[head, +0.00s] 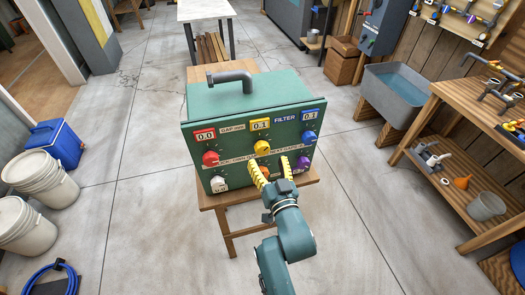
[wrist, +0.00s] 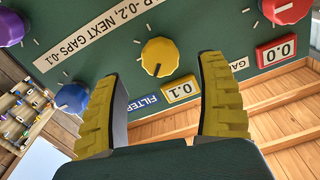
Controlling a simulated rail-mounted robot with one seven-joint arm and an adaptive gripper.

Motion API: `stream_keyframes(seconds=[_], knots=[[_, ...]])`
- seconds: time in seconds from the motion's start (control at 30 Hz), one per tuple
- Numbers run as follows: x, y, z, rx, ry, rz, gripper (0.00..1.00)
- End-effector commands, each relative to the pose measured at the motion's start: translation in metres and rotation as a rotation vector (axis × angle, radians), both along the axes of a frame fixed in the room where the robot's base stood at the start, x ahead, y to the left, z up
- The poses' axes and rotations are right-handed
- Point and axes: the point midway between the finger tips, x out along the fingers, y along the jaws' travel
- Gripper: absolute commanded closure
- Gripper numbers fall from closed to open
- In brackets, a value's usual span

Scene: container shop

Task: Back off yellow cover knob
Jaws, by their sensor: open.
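The yellow knob (head: 262,147) is on the front panel of the green box (head: 240,97), in the middle of the upper row, below a display (head: 260,125) reading 0.1. In the wrist view, which is upside down, the yellow knob (wrist: 160,57) lies just beyond the fingers, with a dark pointer line on it. My gripper (head: 270,172) is open, its two yellow ribbed fingers apart in front of the panel. In the wrist view my gripper (wrist: 163,90) is empty and the knob shows between and past the fingertips, apart from them.
A red knob (head: 210,158) and blue knob (head: 309,138) flank the yellow one. White (head: 218,184) and purple (head: 302,165) knobs sit below, with an orange one partly hidden by my gripper. The box stands on a wooden stool (head: 228,201). The floor around is mostly clear.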

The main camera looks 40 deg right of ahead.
Motion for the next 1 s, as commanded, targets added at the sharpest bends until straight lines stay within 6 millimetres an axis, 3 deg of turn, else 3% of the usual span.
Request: stream_keyframes(seconds=[0.1,0.3,0.63,1.0], knots=[[0.022,-0.012,0.0,-0.001,-0.003,-0.001,0.27],[0.044,-0.023,0.0,0.0,-0.001,0.0,0.27],[0.048,-0.025,0.0,0.0,0.0,0.0,0.27],[0.048,-0.025,0.0,0.0,0.0,0.0,0.92]])
